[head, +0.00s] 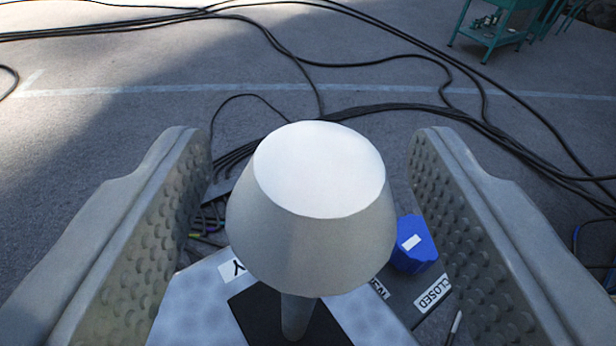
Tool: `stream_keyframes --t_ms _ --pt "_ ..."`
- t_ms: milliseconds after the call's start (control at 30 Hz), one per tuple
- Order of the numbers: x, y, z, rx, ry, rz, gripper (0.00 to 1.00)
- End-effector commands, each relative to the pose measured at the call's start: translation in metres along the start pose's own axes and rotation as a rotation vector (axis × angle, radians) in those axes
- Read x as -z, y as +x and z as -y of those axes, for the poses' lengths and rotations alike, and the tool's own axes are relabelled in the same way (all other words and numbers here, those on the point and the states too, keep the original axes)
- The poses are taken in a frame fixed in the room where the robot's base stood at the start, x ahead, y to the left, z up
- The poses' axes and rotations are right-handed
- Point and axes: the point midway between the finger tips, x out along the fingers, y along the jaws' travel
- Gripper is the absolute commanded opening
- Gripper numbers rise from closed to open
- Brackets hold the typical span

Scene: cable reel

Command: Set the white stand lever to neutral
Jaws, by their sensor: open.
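The white lever (310,215) has a large, tapered knob on a thin stem and fills the middle of the head view. Its stem comes up from a dark plate on a pale metal box (200,300), the stand. My gripper (312,190) is open, with one ridged finger on each side of the knob. Gaps show between the knob and both fingers, so neither appears to touch it. The knob hides much of the plate and part of the labels, so I cannot tell the lever's setting.
A blue knob (413,244) sits right of the lever, close to the right finger. A label reading CLOSED (433,293) is beside it. Black cables (400,108) run across the grey floor behind. A teal cart (495,28) stands at the back right.

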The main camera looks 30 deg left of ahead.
Motion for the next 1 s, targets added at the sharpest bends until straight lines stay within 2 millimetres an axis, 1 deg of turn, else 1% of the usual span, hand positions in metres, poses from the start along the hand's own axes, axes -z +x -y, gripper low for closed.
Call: stream_keyframes --t_ms 167,800,1000 --pt "0.001 -0.019 0.0 -0.001 -0.001 -0.001 0.58" --pt "0.001 -0.132 0.0 -0.001 0.0 -0.001 0.58" --pt "0.0 -0.159 0.0 -0.001 0.0 -0.001 0.58"
